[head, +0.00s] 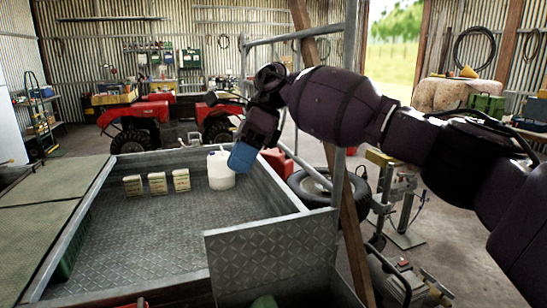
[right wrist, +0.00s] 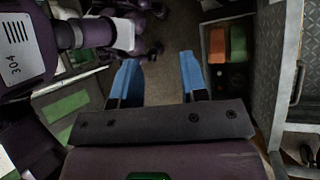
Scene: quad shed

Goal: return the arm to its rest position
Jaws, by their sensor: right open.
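My right arm comes in from the right in the head view, raised and stretched across the picture. It bends down to my right gripper (head: 243,157), whose blue fingers show in front of the white container's right edge. In the right wrist view the two blue fingers of the gripper (right wrist: 160,78) stand apart with nothing between them. Bare floor and parts of my own purple body show beyond them. I cannot tell how far the fingers are from the container. My left gripper is in neither view.
A grey metal trailer bed (head: 150,225) holds three small cartons (head: 157,183) and a white container (head: 220,171). A brown post (head: 345,235) and metal frame stand near my right arm. A tyre (head: 312,187) lies beyond. A red quad (head: 150,115) stands behind.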

